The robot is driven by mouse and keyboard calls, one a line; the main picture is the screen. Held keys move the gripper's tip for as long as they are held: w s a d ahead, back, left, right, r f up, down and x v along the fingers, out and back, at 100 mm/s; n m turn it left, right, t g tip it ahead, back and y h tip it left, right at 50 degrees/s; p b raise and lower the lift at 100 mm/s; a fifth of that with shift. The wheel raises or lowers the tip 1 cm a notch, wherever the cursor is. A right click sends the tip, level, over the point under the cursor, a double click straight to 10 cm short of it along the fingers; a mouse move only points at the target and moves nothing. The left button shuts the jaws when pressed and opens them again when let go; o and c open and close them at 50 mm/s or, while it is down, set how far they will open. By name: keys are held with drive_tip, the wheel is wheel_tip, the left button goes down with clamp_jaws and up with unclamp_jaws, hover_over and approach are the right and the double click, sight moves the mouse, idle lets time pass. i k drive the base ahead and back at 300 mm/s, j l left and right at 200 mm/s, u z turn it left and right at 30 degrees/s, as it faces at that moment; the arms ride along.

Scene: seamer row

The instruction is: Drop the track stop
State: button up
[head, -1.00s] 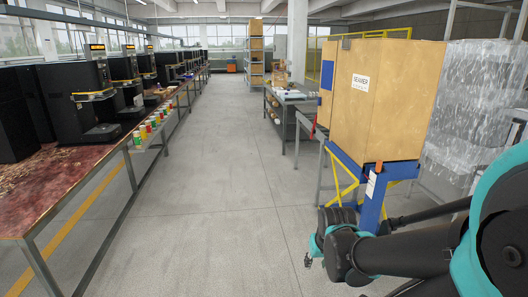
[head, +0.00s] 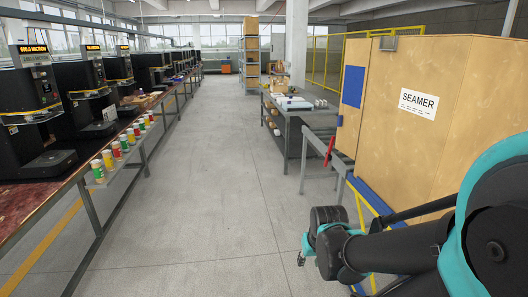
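A red bar (head: 329,147) stands tilted at the end of the grey rail (head: 320,176) beside the wooden seamer housing (head: 455,90). It may be the track stop, but I cannot tell for certain. The housing bears a white SEAMER sign (head: 418,103) and a blue panel (head: 353,86). My gripper (head: 302,256) hangs at the lower middle right, in front of the housing and well short of the red bar. Only its small tip shows past my dark wrist, so its opening cannot be read.
A row of black machines (head: 85,85) and a shelf of several cans (head: 108,160) line the left. A grey worktable (head: 300,104) stands ahead on the right. Yellow-framed fencing (head: 325,62) is behind it. The concrete aisle (head: 215,170) between is clear.

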sight(332, 138)
drive_tip(key=i+z, duration=0.2)
drive_tip(key=i, duration=0.3)
drive_tip(key=i+j+z, duration=0.2)
drive_tip(key=i, duration=0.25)
drive_tip(key=i+j+z, duration=0.25)
drive_tip(key=i, duration=0.25)
drive_tip(key=i+j+z, duration=0.2)
drive_tip(key=i, duration=0.25)
drive_tip(key=j+u, duration=0.45)
drive_tip(key=k+j+u, duration=0.1)
drive_tip(key=j+u, duration=0.3)
drive_tip(key=l, duration=0.1)
